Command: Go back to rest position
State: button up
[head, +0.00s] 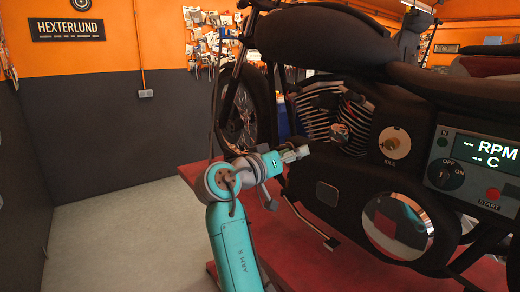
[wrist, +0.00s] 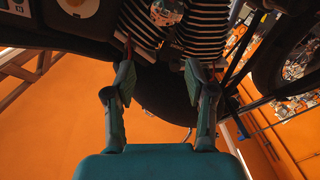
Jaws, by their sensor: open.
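My gripper (head: 298,153) is at the end of my teal and grey arm, in front of the motorcycle's finned engine (head: 335,113). In the wrist view, my gripper (wrist: 160,70) shows two separated fingers with nothing between them. The engine's fins (wrist: 200,30) are close beyond the fingertips. I cannot tell whether a fingertip touches the engine.
The black motorcycle (head: 350,190) stands on a red lift (head: 195,172). A panel (head: 475,170) with a display, knob and buttons is at the right. A round idle knob (head: 394,144) sits on the engine side. Grey floor (head: 110,225) is open at the left.

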jog(key=s+d+f+n+t+y, duration=0.1)
jog(key=s+d+f+n+y, duration=0.15)
jog(key=f, duration=0.95)
jog(key=s+d+f+n+t+y, duration=0.1)
jog(key=s+f+n+y, duration=0.15)
jog(key=f, duration=0.85)
jog(key=s+d+f+n+t+y, duration=0.1)
jog(key=s+d+f+n+y, duration=0.2)
jog(key=f, duration=0.9)
jog(key=s+f+y, duration=0.2)
jog(key=s+f, duration=0.7)
jog(key=s, duration=0.1)
jog(key=s+d+f+g+y, duration=0.1)
jog(key=s+f+y, duration=0.15)
jog(key=s, duration=0.95)
jog(key=s+d+f+y, duration=0.1)
jog(key=s+d+f, duration=0.15)
jog(key=s, duration=0.95)
jog(key=s+r+m, duration=0.1)
jog(key=s+r, duration=0.3)
jog(key=s, duration=0.5)
jog(key=s+r+m, duration=0.2)
jog(key=s+r, duration=0.3)
jog(key=s, duration=0.5)
jog(key=shift+d+r+m, duration=0.3)
